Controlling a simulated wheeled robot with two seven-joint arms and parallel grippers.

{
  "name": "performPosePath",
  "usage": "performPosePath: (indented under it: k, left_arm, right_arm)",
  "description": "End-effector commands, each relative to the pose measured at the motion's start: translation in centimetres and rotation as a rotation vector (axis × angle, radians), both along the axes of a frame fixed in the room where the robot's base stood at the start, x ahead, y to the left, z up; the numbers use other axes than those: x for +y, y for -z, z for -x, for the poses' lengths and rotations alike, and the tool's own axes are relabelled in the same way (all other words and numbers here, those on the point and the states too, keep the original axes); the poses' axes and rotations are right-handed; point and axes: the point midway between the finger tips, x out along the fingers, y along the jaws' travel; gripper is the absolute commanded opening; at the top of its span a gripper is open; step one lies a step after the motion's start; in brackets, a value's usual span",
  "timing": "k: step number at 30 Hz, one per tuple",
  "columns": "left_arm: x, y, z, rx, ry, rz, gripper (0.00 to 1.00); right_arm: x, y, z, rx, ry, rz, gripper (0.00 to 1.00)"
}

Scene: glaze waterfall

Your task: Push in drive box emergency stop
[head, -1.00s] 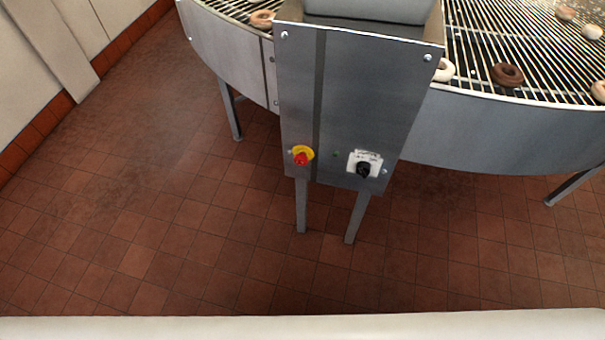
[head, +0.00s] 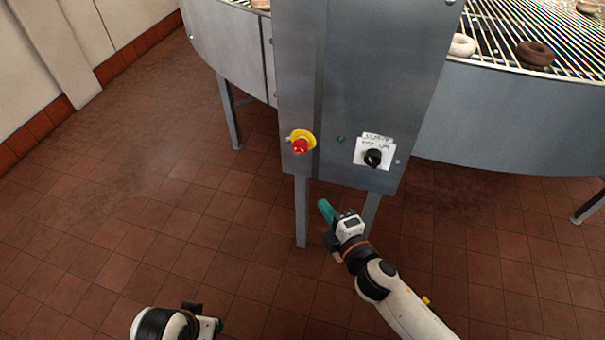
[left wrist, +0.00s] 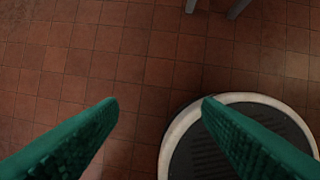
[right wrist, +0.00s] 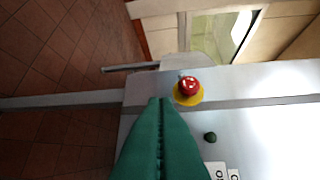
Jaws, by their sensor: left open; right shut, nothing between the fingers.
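The emergency stop is a red mushroom button (head: 300,146) on a yellow disc, low on the left of the grey drive box (head: 365,75) front. The button also shows in the right wrist view (right wrist: 189,86), just beyond and right of the fingertips. My right gripper (head: 325,208) is shut and empty, below and right of the button and apart from it in the head view. Its green fingers (right wrist: 160,102) lie together in the right wrist view. My left gripper is low at the left of the head view; its green fingers (left wrist: 158,103) are spread and empty above the floor.
A black rotary switch (head: 373,157) on a white plate and a small green light (head: 340,139) sit right of the button. A wire conveyor (head: 510,35) with doughnuts runs behind the box. Metal legs (head: 301,210) stand below. The tiled floor at left is clear.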

Motion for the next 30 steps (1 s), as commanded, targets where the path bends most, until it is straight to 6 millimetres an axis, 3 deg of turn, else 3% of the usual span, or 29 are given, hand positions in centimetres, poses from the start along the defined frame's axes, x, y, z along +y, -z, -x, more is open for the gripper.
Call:
performPosePath:
  k: [7, 20, 25, 30]
  left_arm:
    - [0.2, -2.3, 0.8, -0.018, -0.002, 0.001, 0.59]
    - [0.2, -2.6, 0.8, -0.017, -0.002, 0.001, 0.59]
    - [0.2, -2.7, 0.9, -0.019, -0.002, 0.001, 0.59]
    - [0.2, -3.3, 1.1, -0.025, -0.002, 0.002, 0.59]
  right_arm:
    - [1.6, -3.3, 0.6, -0.140, -0.051, 0.046, 0.00]
    - [1.8, -3.6, 0.4, -0.147, -0.053, 0.048, 0.00]
    - [2.7, -3.7, -1.4, -0.149, -0.053, 0.048, 0.00]
    - [4.3, -3.7, -4.6, -0.148, -0.053, 0.047, 0.00]
